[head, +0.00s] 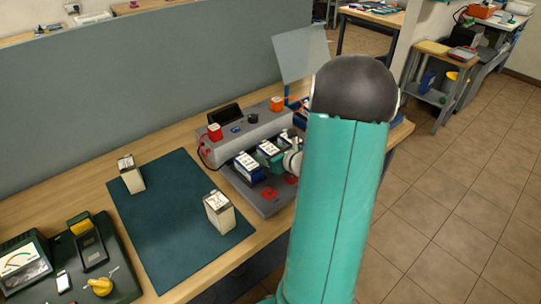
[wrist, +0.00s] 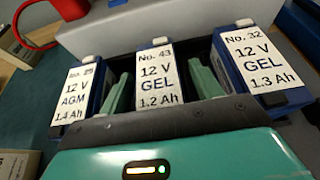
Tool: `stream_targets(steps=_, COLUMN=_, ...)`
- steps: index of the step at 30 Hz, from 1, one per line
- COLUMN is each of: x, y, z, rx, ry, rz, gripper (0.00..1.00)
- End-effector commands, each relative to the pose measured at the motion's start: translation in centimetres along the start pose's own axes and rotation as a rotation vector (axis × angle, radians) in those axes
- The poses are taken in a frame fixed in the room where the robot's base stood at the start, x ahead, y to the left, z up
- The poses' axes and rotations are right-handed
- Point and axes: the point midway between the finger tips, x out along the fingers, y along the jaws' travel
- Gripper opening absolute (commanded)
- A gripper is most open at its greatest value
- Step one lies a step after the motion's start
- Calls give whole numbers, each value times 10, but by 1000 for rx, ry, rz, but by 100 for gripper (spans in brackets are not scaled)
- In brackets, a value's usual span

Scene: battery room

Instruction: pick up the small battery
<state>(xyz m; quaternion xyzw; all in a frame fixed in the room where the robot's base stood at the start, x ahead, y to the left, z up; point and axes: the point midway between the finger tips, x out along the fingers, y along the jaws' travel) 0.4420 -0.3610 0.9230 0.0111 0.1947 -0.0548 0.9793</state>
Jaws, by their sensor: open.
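Three labelled blue batteries stand in a row in a grey charger (head: 262,126). In the wrist view the left one (wrist: 75,92) reads 12 V AGM 1.4 Ah. The middle one (wrist: 158,75) reads No. 43, 12 V GEL 1.2 Ah. The right one (wrist: 252,62) reads No. 32, 12 V GEL 1.3 Ah. My gripper (wrist: 161,88) is open, with one green finger on each side of the middle battery. I cannot tell whether the fingers touch it. In the head view my arm hides part of the right end of the row.
Two beige box-shaped batteries, one at the back left (head: 131,174) and one nearer (head: 219,212), stand on a dark green mat (head: 172,235). A tray with meters (head: 92,243) lies at the left. A grey partition (head: 130,90) stands behind the bench.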

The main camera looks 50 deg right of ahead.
Motion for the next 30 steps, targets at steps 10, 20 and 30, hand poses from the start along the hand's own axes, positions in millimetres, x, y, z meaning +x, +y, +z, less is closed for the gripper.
stream_targets(steps=10, x=0, y=0, z=0, rx=0, ry=0, rz=0, gripper=31)
stream_targets(steps=20, x=-1, y=0, z=1, rx=-2, ry=-2, rz=0, gripper=0)
stream_targets(steps=30, x=-6, y=-1, z=14, rx=-5, ry=-4, rz=-1, gripper=0)
